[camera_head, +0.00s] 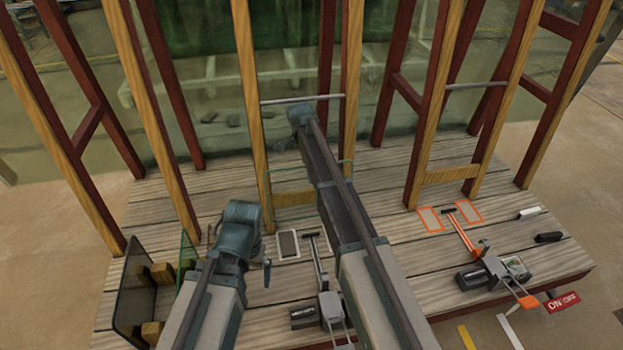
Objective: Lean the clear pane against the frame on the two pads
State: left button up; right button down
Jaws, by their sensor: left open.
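A clear pane with a green edge (187,262) stands upright in a small rack at the left of the deck, beside a dark-edged pane (133,295). My left gripper (240,250) is open, just right of the green-edged pane; its fingers are partly hidden by my wrist. My right arm reaches up to the central wooden frame (252,110); its gripper's jaws cannot be made out. Thin teal lines (345,162) at the central frame look like another pane's edge. A pale-bordered pad (288,245) lies before this frame. Two orange-bordered pads (430,219) (468,212) lie before the right frame.
The plank deck (400,255) carries several tall wooden frames. A T-handled lever (317,262) stands at centre, and an orange one (461,232) stands at right near a red ON/OFF tag (562,302). Small white (530,213) and black (549,237) blocks lie at the right.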

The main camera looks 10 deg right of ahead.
notch_tip(320, 180, down, 9)
jog(key=w+b, duration=0.2)
jog(key=b, duration=0.7)
jog(key=shift+w+f, duration=0.2)
jog(key=shift+w, duration=0.05)
jog(key=c, duration=0.9)
grip_release()
jog(key=shift+r, duration=0.1)
jog(key=shift+w, duration=0.1)
